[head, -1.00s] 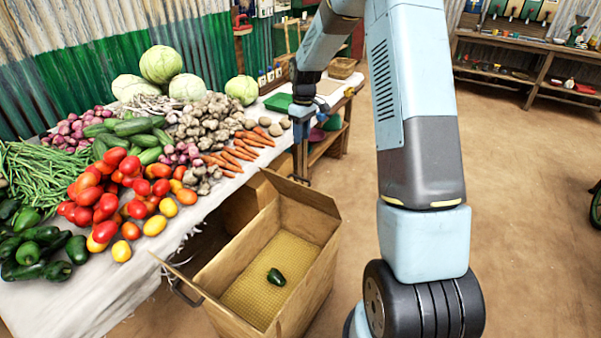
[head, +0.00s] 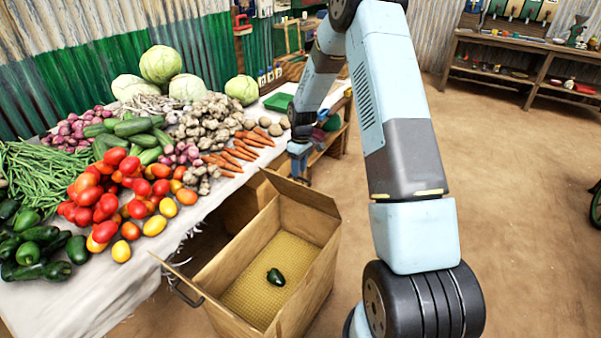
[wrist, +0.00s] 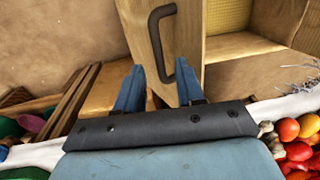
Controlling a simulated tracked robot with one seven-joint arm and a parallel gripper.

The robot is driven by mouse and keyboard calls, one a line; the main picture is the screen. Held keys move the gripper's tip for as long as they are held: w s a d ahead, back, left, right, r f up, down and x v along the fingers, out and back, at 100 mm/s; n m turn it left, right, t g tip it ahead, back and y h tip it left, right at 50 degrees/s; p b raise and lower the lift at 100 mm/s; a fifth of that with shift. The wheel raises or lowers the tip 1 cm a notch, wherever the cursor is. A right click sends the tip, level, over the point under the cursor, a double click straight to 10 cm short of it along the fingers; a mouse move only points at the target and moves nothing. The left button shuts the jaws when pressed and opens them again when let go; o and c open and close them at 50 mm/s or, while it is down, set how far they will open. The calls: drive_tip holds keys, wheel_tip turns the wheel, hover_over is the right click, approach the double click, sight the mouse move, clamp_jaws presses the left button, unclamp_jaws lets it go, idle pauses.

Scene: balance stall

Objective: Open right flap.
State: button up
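The cardboard-brown box (head: 312,275) stands open on the floor, with a dark green pepper (head: 276,277) on its yellow inner base. The far flap (head: 303,193) is swung outward, away from the opening. The near flap (head: 178,272) also stands outward, with a dark handle (head: 187,293). My gripper (head: 299,177) is low beside the far flap. In the wrist view my gripper (wrist: 158,77) has its blue fingers apart with nothing gripped. The dark handle (wrist: 156,42) on the far flap (wrist: 187,35) lies just ahead, its lower end near the right fingertip. I cannot tell whether they touch.
The vegetable table (head: 92,300) stands left of the box, with tomatoes (head: 95,205), carrots (head: 240,150) and cabbages (head: 160,64) on top. Its cloth edge is close to my gripper. Shelves (head: 520,75) stand at the back right. The floor (head: 520,220) at right is clear.

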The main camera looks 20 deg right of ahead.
drive_tip(key=shift+s+f, duration=0.1)
drive_tip(key=shift+f, duration=1.05)
drive_tip(key=shift+c, duration=0.2)
clamp_jaws()
idle(0.4)
drive_tip(key=shift+d, duration=0.15)
